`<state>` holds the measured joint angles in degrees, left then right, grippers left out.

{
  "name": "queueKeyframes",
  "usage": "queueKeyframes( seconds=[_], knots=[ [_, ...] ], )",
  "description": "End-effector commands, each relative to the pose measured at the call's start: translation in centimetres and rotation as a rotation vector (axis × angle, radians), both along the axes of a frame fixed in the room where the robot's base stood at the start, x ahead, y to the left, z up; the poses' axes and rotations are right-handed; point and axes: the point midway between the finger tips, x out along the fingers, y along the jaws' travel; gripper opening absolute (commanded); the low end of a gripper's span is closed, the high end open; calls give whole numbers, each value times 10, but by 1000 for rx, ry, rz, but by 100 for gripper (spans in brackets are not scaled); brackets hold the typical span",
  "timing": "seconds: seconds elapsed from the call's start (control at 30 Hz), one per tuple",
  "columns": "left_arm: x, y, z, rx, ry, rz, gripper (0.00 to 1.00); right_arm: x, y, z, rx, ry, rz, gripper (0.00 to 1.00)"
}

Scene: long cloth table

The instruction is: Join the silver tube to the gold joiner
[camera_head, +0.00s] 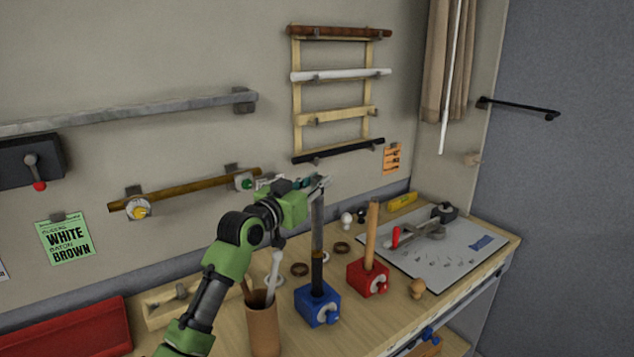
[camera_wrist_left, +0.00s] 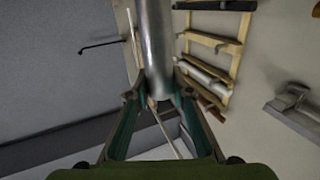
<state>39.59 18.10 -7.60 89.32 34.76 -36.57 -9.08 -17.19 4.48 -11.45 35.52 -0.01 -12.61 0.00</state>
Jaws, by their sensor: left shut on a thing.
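The silver tube (camera_head: 317,222) stands upright above the blue block (camera_head: 318,306). My left gripper (camera_head: 318,184) is shut on it near its top end. In the left wrist view the silver tube (camera_wrist_left: 155,45) runs between the two fingertips (camera_wrist_left: 168,95). The gold joiner (camera_head: 317,256) shows as a short band at the tube's lower end, on top of a dark upright rod (camera_head: 317,275) held in the blue block. Tube and joiner look in line and meeting; I cannot tell whether the tube is inside the joiner. My right gripper is not in view.
A red block (camera_head: 368,279) holding an upright wooden rod (camera_head: 371,235) stands just right of the blue block. A brown cup (camera_head: 262,325) with sticks stands to its left. Small rings (camera_head: 300,269) lie behind. A grey board (camera_head: 440,245) with tools is farther right.

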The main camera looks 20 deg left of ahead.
Motion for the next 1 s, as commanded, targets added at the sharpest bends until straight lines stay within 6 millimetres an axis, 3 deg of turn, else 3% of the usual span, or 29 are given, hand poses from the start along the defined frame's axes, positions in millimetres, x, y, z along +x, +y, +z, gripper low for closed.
queueKeyframes(
  seconds=[0.6, 1.0],
  knots=[
    [0, 0, 23, 1, 2, 0, 0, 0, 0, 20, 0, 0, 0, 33],
    [0, 0, 24, 1, 2, 0, 0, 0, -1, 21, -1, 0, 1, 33]
  ],
)
